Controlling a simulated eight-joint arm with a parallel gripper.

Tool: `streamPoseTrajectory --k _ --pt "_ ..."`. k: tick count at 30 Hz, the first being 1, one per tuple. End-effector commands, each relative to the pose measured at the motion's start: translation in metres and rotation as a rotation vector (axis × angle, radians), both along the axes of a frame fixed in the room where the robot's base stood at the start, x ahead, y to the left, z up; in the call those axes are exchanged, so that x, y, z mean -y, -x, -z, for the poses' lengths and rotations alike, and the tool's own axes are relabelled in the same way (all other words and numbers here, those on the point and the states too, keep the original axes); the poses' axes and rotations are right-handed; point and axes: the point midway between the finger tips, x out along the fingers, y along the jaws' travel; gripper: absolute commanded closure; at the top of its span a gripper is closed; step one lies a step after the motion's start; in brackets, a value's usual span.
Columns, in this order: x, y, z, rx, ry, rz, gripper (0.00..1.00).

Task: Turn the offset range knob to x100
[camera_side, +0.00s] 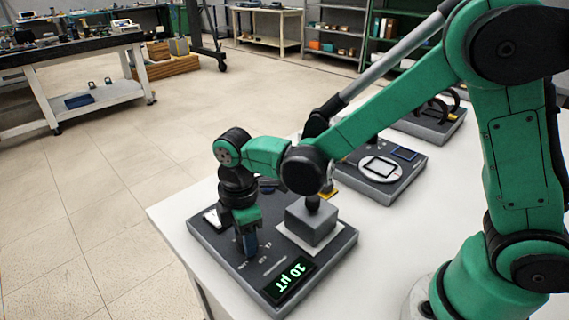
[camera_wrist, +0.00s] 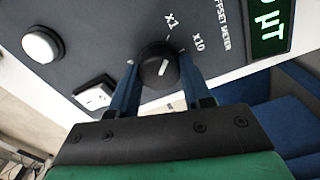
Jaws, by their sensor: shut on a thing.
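The offset meter (camera_side: 213,245) is a dark grey box on the white table, with a lit green display reading 10 µT in the side view. Its range knob (camera_wrist: 158,62) is round and black with a white pointer line. In the wrist view the pointer tilts up and slightly right, towards the side with the x1 and x10 marks, seemingly nearer x1. An x100 mark is not visible. My gripper (camera_wrist: 160,76) has its two blue fingers shut on the knob, one on each side. In the side view my gripper (camera_side: 250,243) points down over the panel and hides the knob.
A white round button (camera_wrist: 42,44) and a white rocker switch (camera_wrist: 94,96) sit beside the knob. A grey block (camera_side: 311,224) stands on the meter's white pad, close to my gripper. Another grey device (camera_side: 383,180) lies further back on the table.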

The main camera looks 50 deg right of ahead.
Motion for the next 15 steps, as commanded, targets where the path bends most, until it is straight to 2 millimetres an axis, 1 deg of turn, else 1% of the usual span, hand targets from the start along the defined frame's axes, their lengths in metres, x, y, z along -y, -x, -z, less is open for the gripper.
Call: streamPoseTrajectory --k 8,15 --pt "0.0003 -0.0004 0.0002 -0.001 0.0 0.154 1.0" --pt "0.0007 -0.0008 0.0003 -0.001 0.0 0.372 1.0"
